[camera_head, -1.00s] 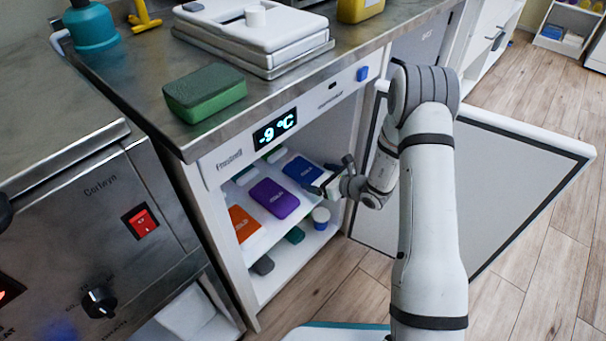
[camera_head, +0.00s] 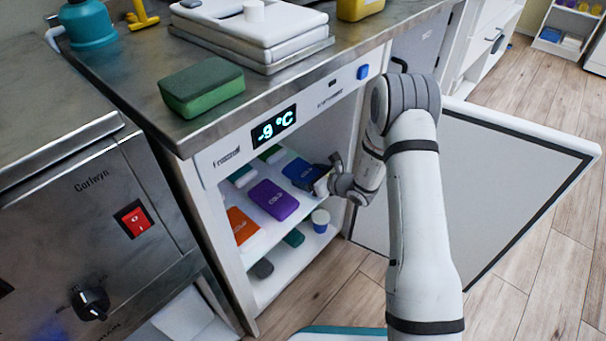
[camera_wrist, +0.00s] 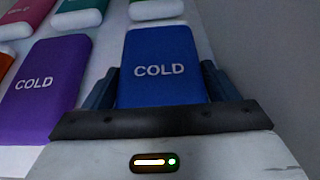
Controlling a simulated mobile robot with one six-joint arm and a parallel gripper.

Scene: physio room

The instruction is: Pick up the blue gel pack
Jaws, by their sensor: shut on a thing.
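The blue gel pack (camera_head: 301,173) lies on the upper shelf of the open freezer, at the right end of the front row. In the wrist view the blue gel pack (camera_wrist: 161,62), marked COLD, sits between the two fingers of my gripper (camera_wrist: 160,92). The fingers touch its left and right sides near its front end. In the head view my gripper (camera_head: 327,184) reaches in from the right at shelf height and hides part of the pack. I cannot tell whether the pack is clear of the shelf.
A purple pack (camera_head: 273,199) lies just left of the blue one, with an orange pack (camera_head: 242,224) beyond it. The open freezer door (camera_head: 500,190) is at right; the steel counter (camera_head: 130,95) overhangs the shelf.

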